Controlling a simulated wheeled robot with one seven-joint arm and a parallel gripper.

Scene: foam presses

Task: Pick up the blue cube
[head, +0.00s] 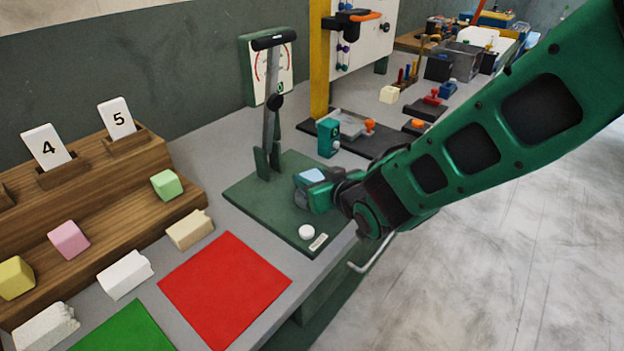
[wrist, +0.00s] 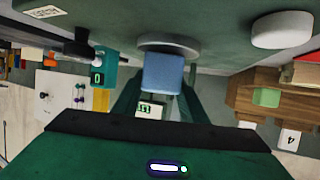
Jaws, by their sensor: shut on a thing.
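The blue cube (head: 313,174) is pale blue on top and sits between the green fingers of my gripper (head: 312,192), over the dark green base plate (head: 252,200) of the press. In the wrist view, which looks upside down, the blue cube (wrist: 163,74) is between the fingers of my gripper (wrist: 160,92). My gripper is shut on it. A round grey pad (wrist: 168,44) is right by the cube's lower side. I cannot tell whether the two touch.
The press lever (head: 271,105) stands upright left of my gripper. A white button (head: 306,232) is on the plate's front. A teal box (head: 328,138) stands behind. A red mat (head: 225,288) and a wooden stepped rack (head: 95,205) with coloured blocks are at left.

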